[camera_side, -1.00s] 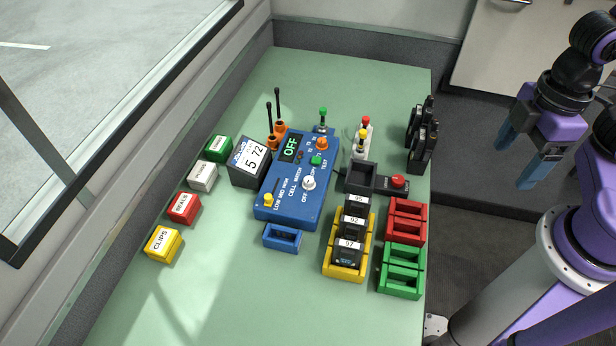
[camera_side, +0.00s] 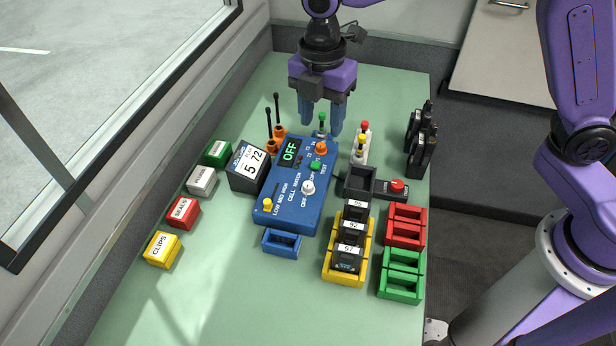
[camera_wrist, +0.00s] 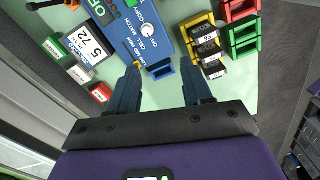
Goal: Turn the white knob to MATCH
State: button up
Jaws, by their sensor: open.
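The white knob (camera_side: 308,188) sits on the sloped face of the blue panel (camera_side: 267,215), between the words OFF, COPY and CELL MATCH. Its pointer is too small to read. The panel's display (camera_side: 290,152) shows OFF in green. In the wrist view the knob (camera_wrist: 148,31) is near the top, beyond the fingertips. My gripper (camera_side: 321,124) is open and empty, over the far end of the panel and apart from the knob. Its fingers (camera_wrist: 161,76) are spread in the wrist view.
A yellow knob (camera_side: 267,204), an orange knob (camera_side: 321,148) and a green button (camera_side: 316,166) share the panel. Two antennas (camera_side: 272,125) stand at its far left.

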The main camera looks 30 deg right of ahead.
aim_at(308, 184)
jog(key=shift+n, duration=0.7)
jog(key=f, duration=0.6)
jog(key=w+a+f, duration=0.1)
jog(key=f, duration=0.5)
jog(key=w+f, duration=0.1)
jog(key=f, duration=0.5)
jog(key=shift+w+a+f, duration=0.15)
jog(key=shift+w+f, duration=0.05)
jog(key=shift+f, duration=0.05)
grip_shut()
